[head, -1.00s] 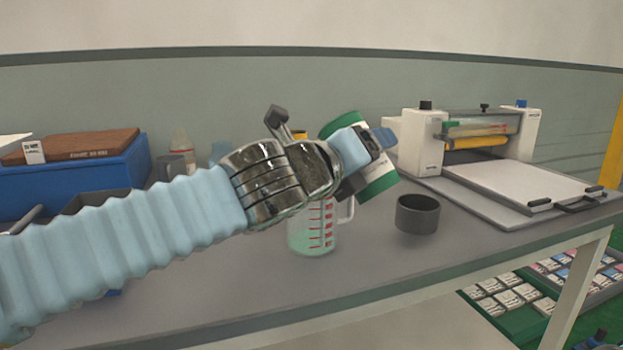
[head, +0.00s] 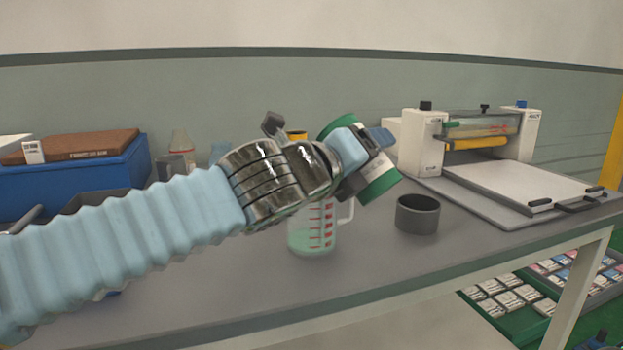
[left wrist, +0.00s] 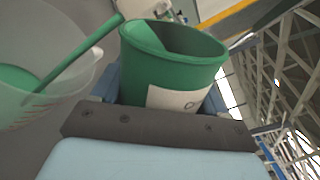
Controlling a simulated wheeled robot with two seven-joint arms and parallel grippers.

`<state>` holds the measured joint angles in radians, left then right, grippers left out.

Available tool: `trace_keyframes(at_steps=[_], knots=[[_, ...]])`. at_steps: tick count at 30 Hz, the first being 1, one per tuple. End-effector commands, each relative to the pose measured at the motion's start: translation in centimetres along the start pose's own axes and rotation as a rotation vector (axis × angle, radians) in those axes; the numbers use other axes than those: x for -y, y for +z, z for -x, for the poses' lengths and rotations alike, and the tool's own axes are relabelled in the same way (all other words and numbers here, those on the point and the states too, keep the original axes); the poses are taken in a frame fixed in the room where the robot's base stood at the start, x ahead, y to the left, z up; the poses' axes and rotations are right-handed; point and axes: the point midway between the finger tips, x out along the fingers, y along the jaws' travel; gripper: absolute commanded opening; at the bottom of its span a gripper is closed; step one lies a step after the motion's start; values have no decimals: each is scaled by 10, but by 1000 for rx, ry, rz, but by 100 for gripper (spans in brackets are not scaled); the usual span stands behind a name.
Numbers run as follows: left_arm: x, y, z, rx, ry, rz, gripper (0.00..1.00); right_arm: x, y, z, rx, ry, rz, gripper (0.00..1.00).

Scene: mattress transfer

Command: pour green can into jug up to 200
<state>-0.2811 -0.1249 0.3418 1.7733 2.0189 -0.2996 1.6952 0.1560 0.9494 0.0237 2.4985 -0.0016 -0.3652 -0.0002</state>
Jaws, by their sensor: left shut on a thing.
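The green can (head: 381,178), with a white label, is held tilted above the jug by my left gripper (head: 368,148), which is shut on it. In the left wrist view the can (left wrist: 170,75) is open-mouthed, with green liquid inside. A green stream (left wrist: 85,50) runs from its lip into the jug (left wrist: 75,85), where green liquid lies. In the head view the clear jug (head: 313,235) stands upright on the table, with red marks and pale green liquid low down. My arm hides part of the jug, and I cannot read its marks. My right gripper is out of view.
A dark grey cup (head: 417,214) stands right of the jug. A white machine with a flat bed (head: 500,185) is further right. A blue box (head: 75,180) and several containers stand at the back left. The table front (head: 330,285) is clear.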

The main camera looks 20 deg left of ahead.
Motion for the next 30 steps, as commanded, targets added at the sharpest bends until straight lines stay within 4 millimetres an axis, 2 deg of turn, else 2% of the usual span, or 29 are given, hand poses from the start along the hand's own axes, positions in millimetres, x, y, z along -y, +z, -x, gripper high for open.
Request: trace_keyframes(at_steps=[30], knots=[[-1,-3,0,-9,-1,92,21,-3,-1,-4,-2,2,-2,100]])
